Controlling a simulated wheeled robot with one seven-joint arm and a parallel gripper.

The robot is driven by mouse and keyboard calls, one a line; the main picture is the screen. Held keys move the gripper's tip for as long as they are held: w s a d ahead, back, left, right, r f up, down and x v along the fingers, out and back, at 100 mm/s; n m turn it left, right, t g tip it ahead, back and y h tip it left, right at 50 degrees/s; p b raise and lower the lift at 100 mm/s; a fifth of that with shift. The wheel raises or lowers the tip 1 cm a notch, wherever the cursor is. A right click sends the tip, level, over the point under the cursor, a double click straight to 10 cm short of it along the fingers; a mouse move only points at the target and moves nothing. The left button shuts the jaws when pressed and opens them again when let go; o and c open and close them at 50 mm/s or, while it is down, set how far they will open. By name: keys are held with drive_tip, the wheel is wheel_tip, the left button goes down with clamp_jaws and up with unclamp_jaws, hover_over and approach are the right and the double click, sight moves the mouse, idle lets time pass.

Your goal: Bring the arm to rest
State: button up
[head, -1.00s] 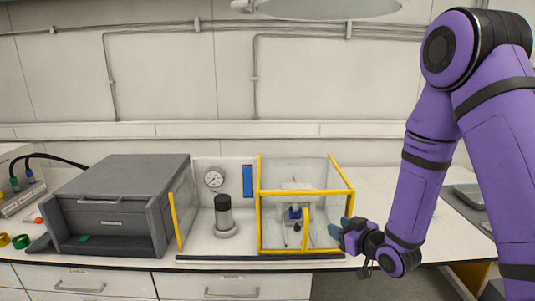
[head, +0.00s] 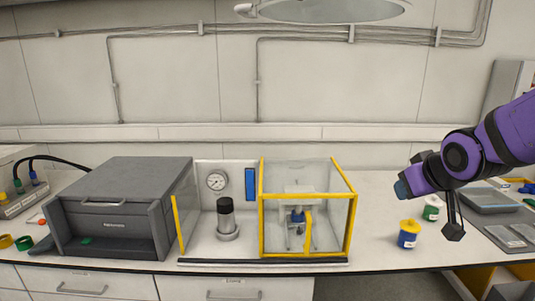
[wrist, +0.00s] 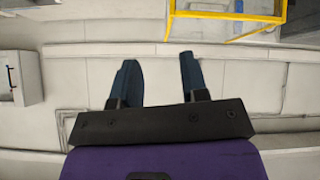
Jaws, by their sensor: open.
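My purple arm reaches in from the right edge of the head view. My gripper (head: 402,189) hangs in the air at the right, to the right of the yellow-framed enclosure and near a blue jar with a yellow lid (head: 408,234). In the wrist view, the two dark blue fingers (wrist: 158,80) stand apart with nothing between them. Pale wall and bench surfaces show past them.
The clear yellow-framed enclosure (head: 352,225) holds a small device with blue parts. Left of it stand a black-topped cylinder (head: 226,218), a gauge (head: 217,181) and a grey box (head: 118,205).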

drive_tip(key=s+r+m+g, duration=0.1)
drive_tip(key=s+r+g, duration=0.1)
drive_tip(key=s, duration=0.7)
drive_tip(key=s+r+m+g, duration=0.1)
drive_tip(key=s+r, duration=0.3)
drive_tip(key=s, duration=0.6)
drive_tip(key=shift+s+d+g, duration=0.2)
drive_tip(key=shift+g, duration=0.3)
